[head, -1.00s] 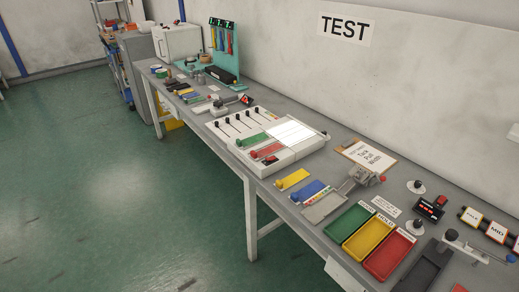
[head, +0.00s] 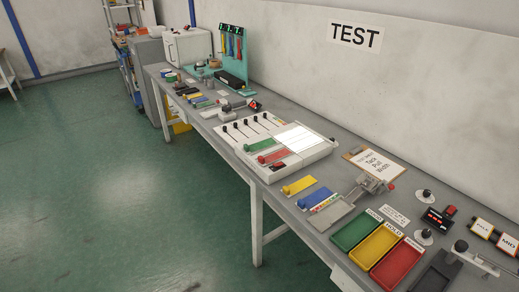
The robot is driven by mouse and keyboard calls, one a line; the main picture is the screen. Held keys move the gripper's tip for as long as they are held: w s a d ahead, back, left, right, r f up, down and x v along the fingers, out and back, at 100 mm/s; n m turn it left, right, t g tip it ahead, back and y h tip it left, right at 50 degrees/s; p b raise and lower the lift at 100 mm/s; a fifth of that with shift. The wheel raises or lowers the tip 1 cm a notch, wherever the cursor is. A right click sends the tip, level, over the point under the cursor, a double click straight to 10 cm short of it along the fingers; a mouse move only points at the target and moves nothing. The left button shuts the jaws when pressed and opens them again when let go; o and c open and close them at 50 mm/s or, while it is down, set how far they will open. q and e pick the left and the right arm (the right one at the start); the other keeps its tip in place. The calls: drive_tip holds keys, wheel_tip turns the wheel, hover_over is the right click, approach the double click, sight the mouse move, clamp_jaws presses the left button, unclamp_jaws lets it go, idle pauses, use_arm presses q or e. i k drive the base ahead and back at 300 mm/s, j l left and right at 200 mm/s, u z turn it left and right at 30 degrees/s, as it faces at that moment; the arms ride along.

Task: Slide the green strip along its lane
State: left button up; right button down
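A green strip (head: 258,146) lies in the upper lane at the left front of a white panel device (head: 236,132) on the long bench. A red strip (head: 274,156) lies in the lane beside it, nearer to me. Both strips seem to lie flat, with small knobs at their left ends. A bright white lit panel (head: 300,138) is to the right of the strips. Neither of my grippers shows in the head view.
The grey bench (head: 345,152) runs along the wall. Yellow (head: 299,185) and blue (head: 316,198) strips lie nearer, before green (head: 356,231), yellow (head: 374,244) and red (head: 397,263) trays. A clipboard (head: 373,161) lies at the back. The green floor (head: 130,220) beside the bench is clear.

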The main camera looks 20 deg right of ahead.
sight(252, 148)
drive_tip(key=i+j, duration=0.15)
drive_tip(key=j, duration=0.15)
drive_tip(key=i+j+z, duration=0.15)
drive_tip(key=i+j, duration=0.2)
drive_tip(key=j, duration=0.25)
drive_tip(key=i+j+z, duration=0.15)
drive_tip(key=j, duration=0.15)
drive_tip(key=i+j, duration=0.1)
drive_tip(key=j, duration=0.2)
drive_tip(key=z, duration=0.05)
